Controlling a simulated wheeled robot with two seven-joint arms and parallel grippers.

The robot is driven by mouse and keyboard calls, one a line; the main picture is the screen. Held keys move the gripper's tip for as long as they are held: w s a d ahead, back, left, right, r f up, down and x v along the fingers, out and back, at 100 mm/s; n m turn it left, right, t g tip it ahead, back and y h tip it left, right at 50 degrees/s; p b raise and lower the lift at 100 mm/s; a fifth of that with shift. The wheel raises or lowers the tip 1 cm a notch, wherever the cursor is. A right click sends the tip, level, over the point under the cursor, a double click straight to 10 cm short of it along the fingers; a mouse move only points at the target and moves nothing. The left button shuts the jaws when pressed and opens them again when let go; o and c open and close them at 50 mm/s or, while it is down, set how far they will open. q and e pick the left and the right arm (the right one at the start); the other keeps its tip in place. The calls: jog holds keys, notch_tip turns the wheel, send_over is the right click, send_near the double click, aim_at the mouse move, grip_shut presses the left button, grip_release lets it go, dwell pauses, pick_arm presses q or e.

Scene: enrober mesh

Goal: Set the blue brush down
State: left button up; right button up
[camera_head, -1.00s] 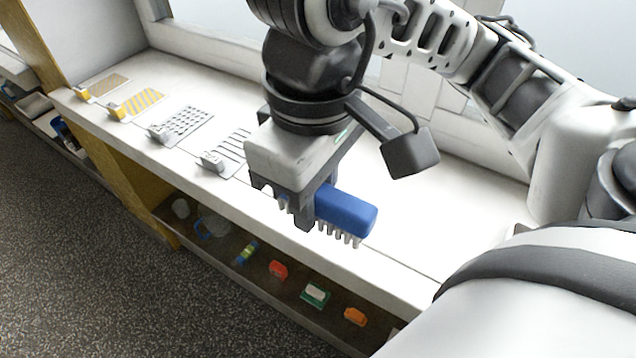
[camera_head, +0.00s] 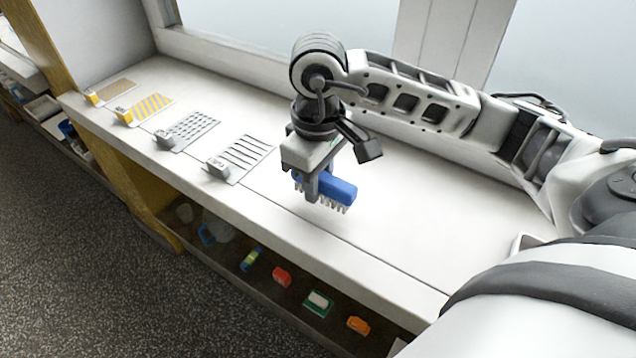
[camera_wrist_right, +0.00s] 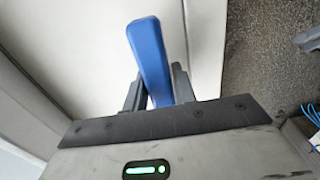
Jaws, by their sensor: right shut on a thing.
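The blue brush (camera_head: 338,190) has a blue back and pale bristles that point down. My right gripper (camera_head: 313,193) is shut on it and holds it over the white counter (camera_head: 400,215). In the head view I cannot tell for sure whether the bristles touch the counter. In the right wrist view the blue brush (camera_wrist_right: 150,58) stands out between the two dark fingers of my right gripper (camera_wrist_right: 156,92), with the pale counter behind it. My left gripper is not in the head view.
Several plates with small blocks lie on the counter's left part, among them a slotted plate (camera_head: 246,155), a perforated plate (camera_head: 192,130) and a yellow-striped plate (camera_head: 150,106). A shelf below the front edge holds a red item (camera_head: 282,277) and an orange item (camera_head: 358,325). The counter right of the brush is clear.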

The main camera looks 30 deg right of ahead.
jog(key=shift+f, duration=0.8)
jog(key=shift+f, duration=0.25)
jog(key=o, duration=1)
jog(key=shift+r, duration=0.1)
jog(key=shift+r, duration=0.25)
notch_tip(320, 180, up, 12)
jog(key=shift+f, duration=0.1)
